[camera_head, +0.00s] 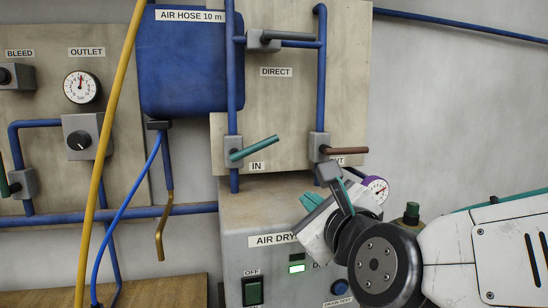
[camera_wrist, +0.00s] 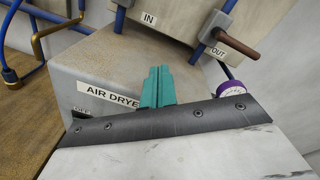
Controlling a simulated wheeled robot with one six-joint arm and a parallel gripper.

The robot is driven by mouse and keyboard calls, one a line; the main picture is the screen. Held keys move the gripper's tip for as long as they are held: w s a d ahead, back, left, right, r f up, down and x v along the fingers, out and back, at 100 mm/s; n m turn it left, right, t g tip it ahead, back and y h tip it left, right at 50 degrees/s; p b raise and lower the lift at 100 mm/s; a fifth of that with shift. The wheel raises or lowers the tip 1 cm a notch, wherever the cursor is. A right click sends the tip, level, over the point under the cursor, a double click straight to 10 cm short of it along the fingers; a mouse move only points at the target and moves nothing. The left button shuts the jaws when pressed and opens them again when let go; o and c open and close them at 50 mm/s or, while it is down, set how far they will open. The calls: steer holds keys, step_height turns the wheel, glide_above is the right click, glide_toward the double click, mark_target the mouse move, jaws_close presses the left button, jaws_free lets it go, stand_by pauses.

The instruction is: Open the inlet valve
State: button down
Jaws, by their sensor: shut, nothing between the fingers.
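The inlet valve (camera_head: 233,152) is a grey block on a blue vertical pipe above the "IN" label (camera_head: 257,166). Its teal lever (camera_head: 256,147) slants up to the right, across the pipe. In the wrist view the "IN" label (camera_wrist: 149,18) shows at the top, but the lever is out of frame. My gripper (camera_head: 309,202) is shut and empty, below and right of the lever, in front of the air dryer and apart from the valve. Its teal fingers (camera_wrist: 157,86) are together in the wrist view.
The outlet valve with a brown lever (camera_head: 345,150) is right of the inlet valve; its lever also shows in the wrist view (camera_wrist: 238,46). The air dryer (camera_head: 238,210) stands below. A purple-rimmed gauge (camera_head: 376,188) is near my wrist. A yellow hose (camera_head: 107,130) hangs left.

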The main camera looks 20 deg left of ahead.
mark_target(254, 148)
steer(key=w+a+m, duration=0.1)
steer(key=w+a, duration=0.1)
steer(key=w+a+r+m+t, duration=0.1)
steer(key=w+a, duration=0.2)
steer(key=w+a+m, duration=0.1)
steer(key=w+a, duration=0.1)
steer(key=shift+w+a+r+y, duration=0.3)
steer(key=shift+r, duration=0.1)
steer(key=shift+s+a+r, duration=0.1)
steer(key=shift+a+r, duration=0.15)
steer(key=shift+r, duration=0.4)
steer(key=shift+a+r, duration=0.2)
steer(key=shift+r, duration=0.4)
steer(key=shift+a+r, duration=0.4)
steer(key=shift+r, duration=0.25)
steer(key=shift+d+t, duration=0.15)
steer(key=shift+t, duration=0.15)
steer(key=shift+r+n, duration=0.15)
steer(key=shift+n, duration=0.15)
steer(key=shift+r, duration=0.1)
